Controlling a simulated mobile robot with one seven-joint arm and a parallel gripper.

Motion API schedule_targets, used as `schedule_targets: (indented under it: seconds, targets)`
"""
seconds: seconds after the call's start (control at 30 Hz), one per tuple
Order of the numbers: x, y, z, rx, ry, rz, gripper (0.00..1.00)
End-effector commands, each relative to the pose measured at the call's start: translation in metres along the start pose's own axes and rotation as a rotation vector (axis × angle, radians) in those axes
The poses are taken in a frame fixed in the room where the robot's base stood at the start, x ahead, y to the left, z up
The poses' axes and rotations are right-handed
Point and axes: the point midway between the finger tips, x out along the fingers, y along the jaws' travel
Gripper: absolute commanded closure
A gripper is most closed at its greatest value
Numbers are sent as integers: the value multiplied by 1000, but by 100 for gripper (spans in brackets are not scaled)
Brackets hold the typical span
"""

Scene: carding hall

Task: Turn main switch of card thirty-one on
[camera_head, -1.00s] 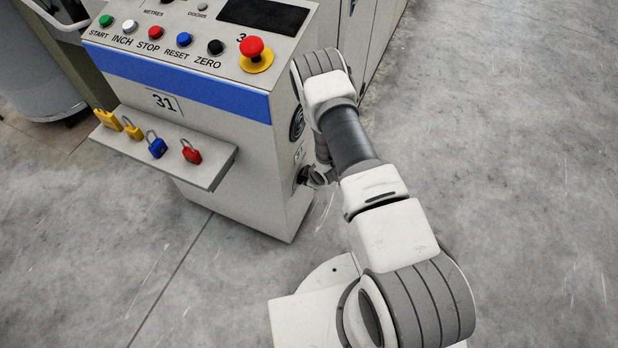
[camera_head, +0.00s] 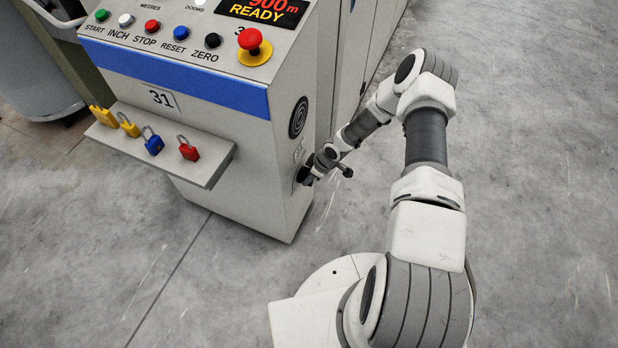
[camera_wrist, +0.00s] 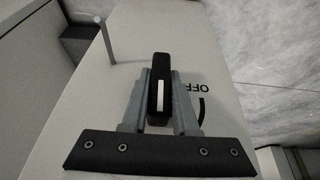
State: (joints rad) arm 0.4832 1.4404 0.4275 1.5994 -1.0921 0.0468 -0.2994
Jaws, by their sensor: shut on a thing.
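The console of card thirty-one (camera_head: 190,120) stands at the left in the head view, with "31" on its front. Its display (camera_head: 262,12) is lit and reads "READY". The main switch is on the console's right side face, mostly hidden by my gripper (camera_head: 307,174) in the head view. In the wrist view the switch's black handle (camera_wrist: 160,88), with a white mark, sits between the fingers of my gripper (camera_wrist: 160,80), which is shut on it. An upside-down "OFF" label (camera_wrist: 192,88) shows to the right of the handle. No "ON" label is readable.
A shelf (camera_head: 215,170) with several padlocks juts from the console front. A red emergency button (camera_head: 250,40) on a yellow base is on top, beside a row of buttons. A round grille (camera_head: 298,117) is above the switch. Open concrete floor (camera_head: 530,190) lies to the right.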

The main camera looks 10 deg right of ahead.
Motion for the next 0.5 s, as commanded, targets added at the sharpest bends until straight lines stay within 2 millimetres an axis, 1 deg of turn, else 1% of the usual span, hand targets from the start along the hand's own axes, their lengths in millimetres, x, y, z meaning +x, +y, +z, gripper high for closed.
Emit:
schedule_targets:
  seconds: [0.03, 0.5]
  targets:
    - [1, 3, 1, 7, 4, -1, 100]
    - [0, 3, 0, 14, 3, -23, 100]
